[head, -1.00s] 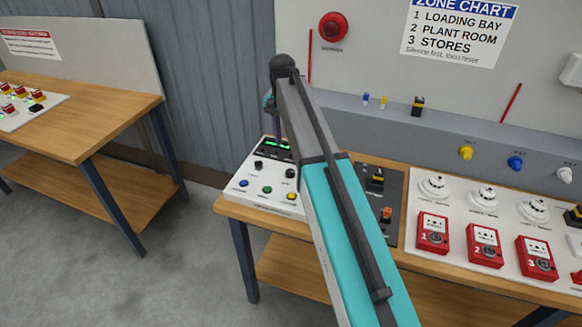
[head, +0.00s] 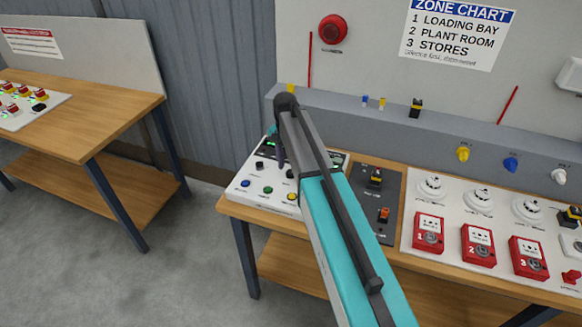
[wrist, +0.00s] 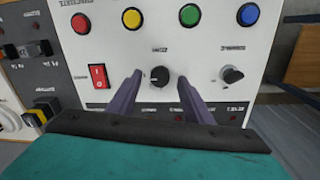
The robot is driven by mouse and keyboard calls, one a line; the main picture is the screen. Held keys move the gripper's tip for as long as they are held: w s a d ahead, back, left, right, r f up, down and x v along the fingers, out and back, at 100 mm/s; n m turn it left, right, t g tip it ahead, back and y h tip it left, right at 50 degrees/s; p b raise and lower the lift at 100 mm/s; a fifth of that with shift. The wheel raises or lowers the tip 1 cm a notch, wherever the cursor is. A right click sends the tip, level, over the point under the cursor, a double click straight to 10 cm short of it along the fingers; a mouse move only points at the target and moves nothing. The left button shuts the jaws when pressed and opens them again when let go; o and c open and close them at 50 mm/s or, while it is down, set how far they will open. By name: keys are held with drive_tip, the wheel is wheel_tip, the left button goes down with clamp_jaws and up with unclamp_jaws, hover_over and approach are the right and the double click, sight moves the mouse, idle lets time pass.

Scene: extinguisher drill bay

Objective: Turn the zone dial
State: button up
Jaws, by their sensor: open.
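A white control panel (head: 236,190) stands at the left end of the bench. In the wrist view the panel (wrist: 210,45) shows two black dials. The middle dial (wrist: 159,76) is round with a small pale mark and lies between my gripper's two purple fingers. The other dial (wrist: 232,74) is to the right, outside the fingers. Their labels are too blurred to read. My gripper (wrist: 160,80) is open, with a gap on each side of the middle dial; I cannot tell how far above the panel the tips are. In the head view my gripper (head: 281,155) is over the panel, partly hidden by my arm.
Red (wrist: 80,23), yellow (wrist: 132,18), green (wrist: 190,15) and blue (wrist: 248,14) buttons line the panel. A red rocker switch (wrist: 97,76) is left of the fingers. A dark panel (head: 384,187) and a white board with red call points (head: 429,233) lie to the right.

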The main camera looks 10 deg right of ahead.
sight(290, 174)
drive_tip(key=shift+f+p, duration=0.3)
drive_tip(key=shift+f, duration=0.75)
drive_tip(key=c, duration=1.1)
drive_tip(key=shift+o, duration=0.2)
drive_tip(key=shift+d, duration=0.25)
drive_tip(key=shift+s+a, duration=0.1)
